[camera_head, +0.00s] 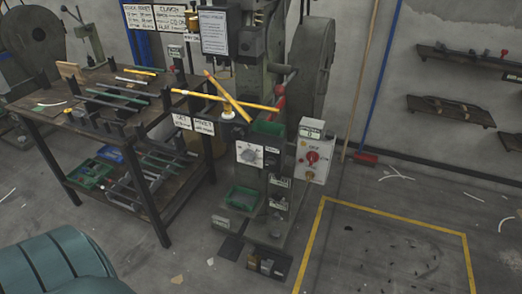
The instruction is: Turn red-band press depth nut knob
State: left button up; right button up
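A green-grey rivet press (277,192) stands at the centre, beside the workbench. A red part (281,96) shows on its right side at mid height; I cannot tell if it is the red band. A pale panel with a round knob (250,154) faces me on the front. A small white and yellow fitting (227,109) sits near two crossed yellow bars (228,100). I cannot tell which part is the depth nut knob. Neither of my grippers is in view.
A dark workbench (143,118) with metal bars stands left of the press. A white control box with a red knob (312,158) is on the press's right. A yellow floor line (388,216) surrounds open floor with scattered bits. Wall shelves (455,112) are at right.

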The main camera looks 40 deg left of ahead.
aim_at(248, 155)
jog(key=u, duration=1.25)
